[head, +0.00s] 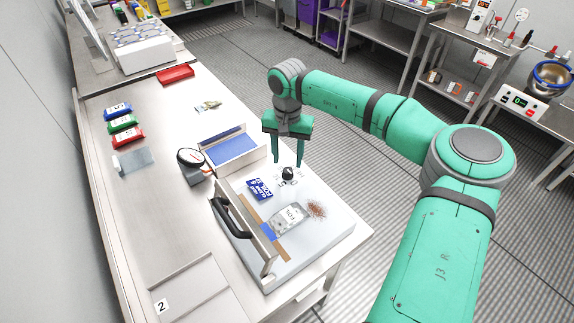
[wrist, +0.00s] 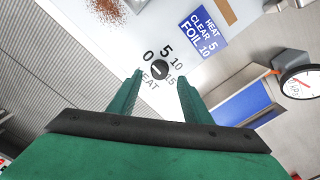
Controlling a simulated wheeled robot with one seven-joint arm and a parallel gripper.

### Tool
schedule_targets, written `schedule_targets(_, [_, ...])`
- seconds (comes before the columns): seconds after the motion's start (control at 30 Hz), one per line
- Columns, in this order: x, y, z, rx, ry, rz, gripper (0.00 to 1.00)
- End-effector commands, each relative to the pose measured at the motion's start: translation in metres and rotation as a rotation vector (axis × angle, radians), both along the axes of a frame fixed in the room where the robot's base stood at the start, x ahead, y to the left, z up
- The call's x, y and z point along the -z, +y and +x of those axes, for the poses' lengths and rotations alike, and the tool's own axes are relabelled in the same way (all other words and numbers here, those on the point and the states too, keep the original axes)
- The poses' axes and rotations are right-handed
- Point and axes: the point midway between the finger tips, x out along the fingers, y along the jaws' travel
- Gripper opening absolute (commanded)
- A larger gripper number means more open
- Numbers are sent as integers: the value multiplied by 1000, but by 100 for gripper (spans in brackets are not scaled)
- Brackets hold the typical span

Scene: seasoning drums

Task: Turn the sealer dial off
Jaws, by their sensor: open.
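The sealer (head: 325,240) stands on the steel bench with a hinged arm and black handle (head: 232,217). Its dial is a small black knob (head: 288,174) on the white top, near the end by the blue-lined box. In the wrist view the knob (wrist: 159,69) has a light pointer line and the numbers 0, 5, 10 and 15 around it. The exact pointer setting is too small to tell. My gripper (head: 288,162) is open and points down just over the dial. In the wrist view the knob shows between the tips of my gripper (wrist: 159,78); contact cannot be told.
A blue label (head: 259,189) and a foil pouch (head: 290,217) lie on the sealer beside spilled reddish seasoning (head: 316,209). A white box with blue lining (head: 235,148) and a round gauge (head: 191,158) stand close by. Red, green and blue packs lie farther left.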

Motion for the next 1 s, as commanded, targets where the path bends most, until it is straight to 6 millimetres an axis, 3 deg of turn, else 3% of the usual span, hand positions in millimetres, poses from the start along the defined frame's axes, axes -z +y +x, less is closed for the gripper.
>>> schedule_targets(0.2, [-38, 0, 1, 0, -2, -1, 45])
schedule_targets(0.4, [-55, 1, 0, -1, 1, -1, 45])
schedule_targets(0.9, [-57, 1, 0, -1, 1, 0, 45])
schedule_targets(1.0, [-57, 8, 0, 0, -1, 21, 45])
